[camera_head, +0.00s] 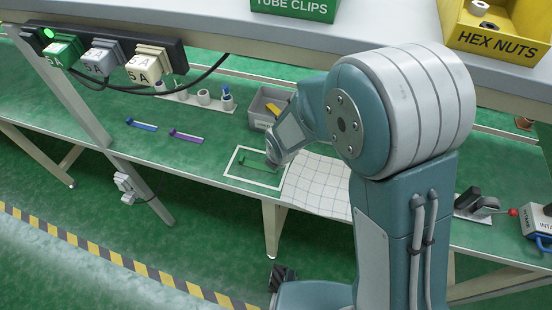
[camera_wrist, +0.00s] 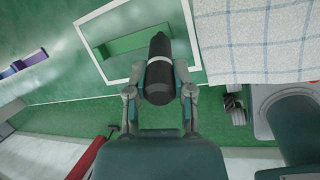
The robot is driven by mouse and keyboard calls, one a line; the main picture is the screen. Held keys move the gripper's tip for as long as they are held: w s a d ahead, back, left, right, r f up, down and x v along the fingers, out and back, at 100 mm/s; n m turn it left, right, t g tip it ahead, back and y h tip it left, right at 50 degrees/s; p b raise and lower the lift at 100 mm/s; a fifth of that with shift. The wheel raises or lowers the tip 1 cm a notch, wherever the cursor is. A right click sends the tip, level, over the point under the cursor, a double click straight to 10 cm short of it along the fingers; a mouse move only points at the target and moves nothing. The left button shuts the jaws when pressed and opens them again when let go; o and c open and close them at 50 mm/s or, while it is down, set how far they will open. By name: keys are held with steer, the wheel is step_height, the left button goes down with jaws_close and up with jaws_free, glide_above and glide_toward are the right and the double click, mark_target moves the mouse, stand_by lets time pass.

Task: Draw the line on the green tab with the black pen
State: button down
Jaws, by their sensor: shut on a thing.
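My gripper (camera_wrist: 159,96) is shut on a thick black pen (camera_wrist: 159,78) with a white band, its far end pointing away over the work area. The green tab (camera_wrist: 125,43) lies inside a white outlined frame (camera_wrist: 88,50), just beyond and left of the pen in the wrist view. The pen's far end overlaps the tab's right end in this view; I cannot tell whether it touches. In the head view the green tab (camera_head: 256,164) lies in the white frame (camera_head: 231,162), with my gripper (camera_head: 275,157) over its right end. The pen is not clear there.
A checked cloth (camera_head: 318,185) lies right of the frame. A grey bin (camera_head: 262,107) stands behind. A blue tab (camera_head: 141,124) and a purple tab (camera_head: 187,136) lie to the left. A white holder strip (camera_head: 204,98) stands further back.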

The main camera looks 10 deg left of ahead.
steer(key=shift+f, duration=0.45)
steer(key=shift+a, duration=0.1)
steer(key=shift+w+a, duration=0.2)
steer(key=shift+a, duration=1.75)
steer(key=shift+w+a, duration=0.15)
steer(key=shift+a, duration=1.8)
steer(key=shift+s+d, duration=0.2)
steer(key=shift+d, duration=1.85)
steer(key=shift+s+d, duration=0.15)
steer(key=shift+d, duration=1.85)
steer(key=shift+r, duration=3)
